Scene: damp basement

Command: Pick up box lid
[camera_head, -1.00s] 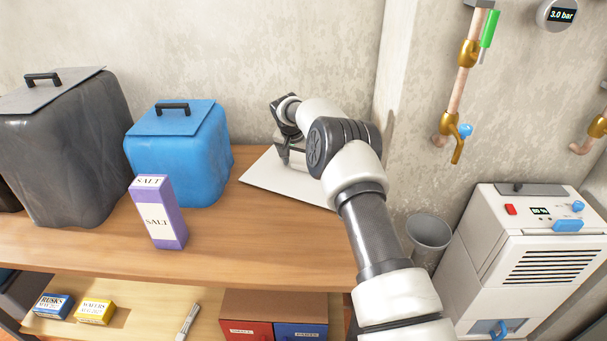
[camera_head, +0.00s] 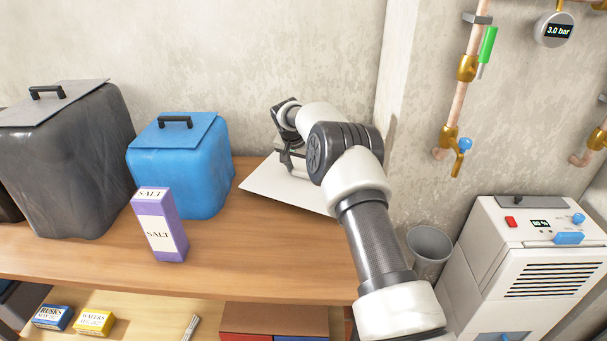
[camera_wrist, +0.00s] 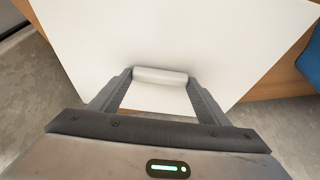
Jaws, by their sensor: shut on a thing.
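The box lid is a flat white panel (camera_head: 268,187) at the back right of the wooden table, beside the blue box. In the wrist view the lid (camera_wrist: 215,35) fills much of the picture, with a white rounded bar handle (camera_wrist: 160,76) on it. My gripper (camera_wrist: 161,77) is shut on this handle, one finger at each end. In the head view my gripper (camera_head: 290,163) is over the lid, and my arm hides the lid's right part. I cannot tell clearly how far the lid is above the tabletop.
The blue box (camera_head: 180,165) stands left of the lid, and a dark grey box (camera_head: 70,165) farther left. A purple salt carton (camera_head: 160,228) stands near the front. A grey bin (camera_head: 428,245) and white machine (camera_head: 530,260) are at the right. The table's middle front is clear.

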